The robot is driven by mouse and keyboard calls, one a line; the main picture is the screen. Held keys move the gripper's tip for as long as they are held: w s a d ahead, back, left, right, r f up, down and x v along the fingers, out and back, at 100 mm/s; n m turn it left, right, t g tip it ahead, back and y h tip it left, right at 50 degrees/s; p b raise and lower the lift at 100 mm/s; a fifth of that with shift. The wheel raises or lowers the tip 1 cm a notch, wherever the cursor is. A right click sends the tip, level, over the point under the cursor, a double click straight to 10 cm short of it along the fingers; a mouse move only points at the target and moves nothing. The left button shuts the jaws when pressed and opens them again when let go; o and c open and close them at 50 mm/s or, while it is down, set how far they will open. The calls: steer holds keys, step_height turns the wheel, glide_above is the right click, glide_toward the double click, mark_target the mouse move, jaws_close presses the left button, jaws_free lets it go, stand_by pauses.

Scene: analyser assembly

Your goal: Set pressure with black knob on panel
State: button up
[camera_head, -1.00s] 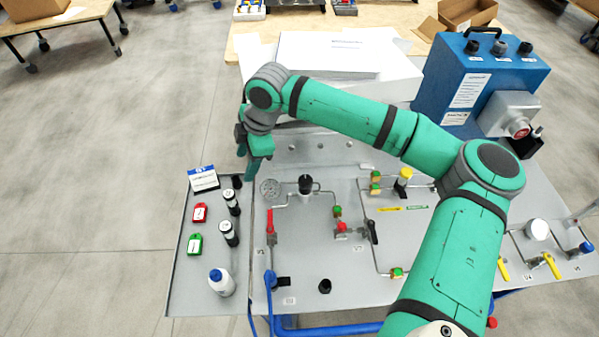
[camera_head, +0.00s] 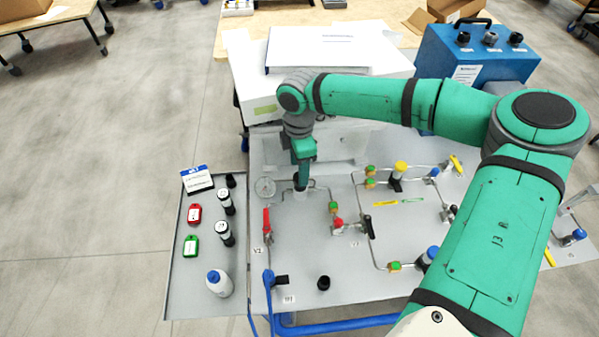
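The panel (camera_head: 300,240) is a light grey sloped board with pipes, valves and a round pressure gauge (camera_head: 265,187) at its upper left. My gripper (camera_head: 301,186) points down just right of the gauge, over the spot of the black knob. The knob is hidden behind the gripper, with only a dark part showing at the fingertips. I cannot tell whether the fingers touch or hold it, or whether they are open or shut. A pipe runs right from there to a green and brass fitting (camera_head: 334,207).
A red-handled valve (camera_head: 266,222) and a black-handled valve (camera_head: 369,227) stand nearby. A side tray (camera_head: 177,280) holds a bottle (camera_head: 219,283), black cylinders and red and green tags. A blue box (camera_head: 440,75) and a white box (camera_head: 262,105) stand behind. My arm covers the right side.

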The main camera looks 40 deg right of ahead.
steer(key=shift+f, duration=1.5)
steer(key=c, duration=1)
steer(key=shift+c, duration=0.2)
steer(key=shift+m, duration=0.3)
